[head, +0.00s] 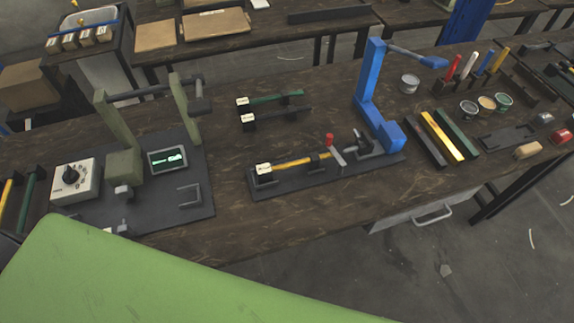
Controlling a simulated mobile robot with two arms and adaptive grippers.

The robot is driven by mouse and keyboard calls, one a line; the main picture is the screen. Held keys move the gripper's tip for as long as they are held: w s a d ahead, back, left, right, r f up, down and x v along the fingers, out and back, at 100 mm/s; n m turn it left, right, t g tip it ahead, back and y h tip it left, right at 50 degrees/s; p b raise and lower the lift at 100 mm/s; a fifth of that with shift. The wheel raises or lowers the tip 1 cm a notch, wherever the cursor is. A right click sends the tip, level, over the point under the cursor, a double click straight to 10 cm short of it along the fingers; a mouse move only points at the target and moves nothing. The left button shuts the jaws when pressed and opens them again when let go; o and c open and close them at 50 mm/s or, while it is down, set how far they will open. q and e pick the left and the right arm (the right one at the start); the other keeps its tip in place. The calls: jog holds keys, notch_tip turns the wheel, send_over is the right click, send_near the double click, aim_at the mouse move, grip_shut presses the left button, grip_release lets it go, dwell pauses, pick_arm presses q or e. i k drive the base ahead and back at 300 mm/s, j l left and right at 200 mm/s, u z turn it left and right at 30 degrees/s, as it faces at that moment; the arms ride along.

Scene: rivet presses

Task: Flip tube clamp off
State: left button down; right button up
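A dark fixture plate (290,188) lies on the wooden workbench in the middle of the head view. A yellow tube (291,163) with a white tag (263,169) at its left end rests along it. A small clamp with a red knob (329,139) stands at the tube's right end, beside a grey upright plate (338,156). The red knob points up; whether the clamp is pressing on the tube is too small to tell. A blue press (368,95) stands at the fixture's right end, its handle reaching right. Neither of my grippers is in view.
An olive-green press (107,130) with a dial box (75,180) and a display (168,159) stands left. Two tagged tubes (277,98) lie behind the fixture. Colored bars (442,135), several cans (409,84) and tools are right. Bare bench lies in front of the fixture.

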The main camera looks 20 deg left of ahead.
aim_at(329, 136)
jog(key=k+l+u, duration=0.1)
jog(key=l+u, duration=0.25)
jog(key=k+l+u, duration=0.15)
jog(key=l+u, duration=0.2)
jog(key=l, duration=0.15)
jog(key=k+l+u, duration=0.2)
jog(key=l+u, duration=0.15)
